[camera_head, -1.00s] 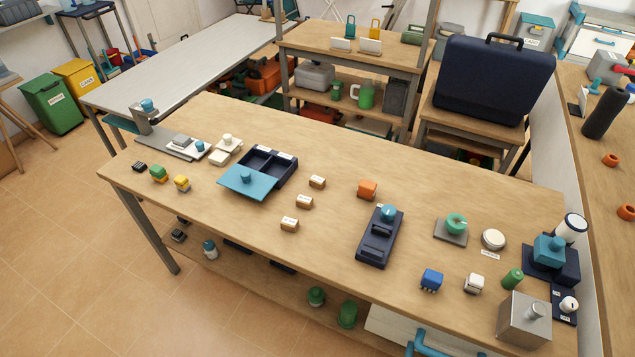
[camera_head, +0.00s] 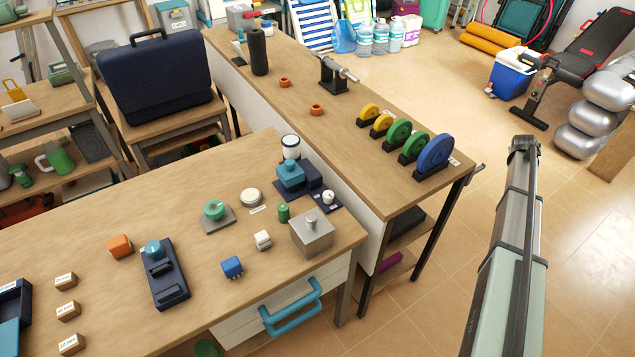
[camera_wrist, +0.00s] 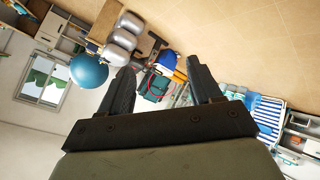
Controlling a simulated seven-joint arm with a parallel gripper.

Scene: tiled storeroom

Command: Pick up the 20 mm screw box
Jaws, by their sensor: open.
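Three small brown boxes with white labels stand in a column at the lower left of the head view: a far box (camera_head: 66,281), a middle box (camera_head: 68,310) and a near box (camera_head: 71,344). Their labels are too small to read surely, so I cannot tell which is the 20 mm screw box. My gripper (camera_wrist: 160,66) is open and empty in the wrist view, its two dark fingers apart. It points out into the room, and no screw box shows between the fingers. My arm stands at the right of the head view, away from the workbench.
The boxes stand on a wooden workbench (camera_head: 150,235). Near them are a dark navy tray (camera_head: 14,297), an orange block (camera_head: 120,246) and a navy device (camera_head: 165,275). A metal cube (camera_head: 311,235) stands near the right end. A side bench (camera_head: 330,130) holds coloured discs. Open tiled floor lies at right.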

